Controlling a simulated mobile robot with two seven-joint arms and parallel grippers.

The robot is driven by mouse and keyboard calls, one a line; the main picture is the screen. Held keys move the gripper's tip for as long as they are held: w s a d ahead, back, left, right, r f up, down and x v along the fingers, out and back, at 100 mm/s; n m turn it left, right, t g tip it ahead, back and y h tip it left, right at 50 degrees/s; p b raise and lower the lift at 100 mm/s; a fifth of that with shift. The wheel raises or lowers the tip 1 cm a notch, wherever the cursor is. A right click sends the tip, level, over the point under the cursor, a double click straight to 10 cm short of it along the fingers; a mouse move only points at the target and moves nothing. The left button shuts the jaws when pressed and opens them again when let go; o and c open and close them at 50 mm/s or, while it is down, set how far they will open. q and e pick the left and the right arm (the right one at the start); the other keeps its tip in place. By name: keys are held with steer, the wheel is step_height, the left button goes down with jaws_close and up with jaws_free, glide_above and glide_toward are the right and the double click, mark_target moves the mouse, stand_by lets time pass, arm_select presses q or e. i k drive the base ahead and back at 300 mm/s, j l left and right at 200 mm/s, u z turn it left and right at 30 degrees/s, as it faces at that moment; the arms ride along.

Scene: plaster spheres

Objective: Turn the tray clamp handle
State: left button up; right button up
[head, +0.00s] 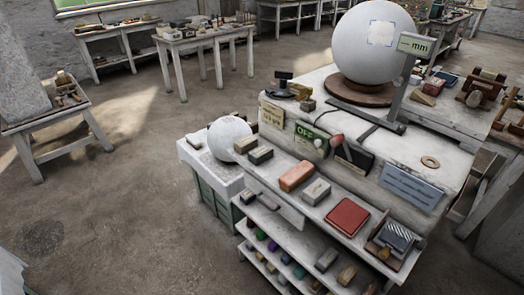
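Neither of my grippers is in view. No part is clearly marked as the tray clamp handle, and I cannot tell which one it is. On the front of the white workbench (402,148), a red-tipped knob (337,140) and a pale round knob (318,143) sit beside a green OFF sign (306,131). A grey bar-like piece (277,204) shows at the left end of the bench's shelves. A small plaster sphere (230,138) rests on a low white-topped stand (215,178) left of the bench.
A large plaster sphere (372,44) sits on a round brown base (360,92) beside a grey upright with a "mm" sign (415,44). The front shelf carries a brick-coloured block (296,176) and red pad (347,217).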

mark_target(476, 97)
steer(key=z, duration=1.3)
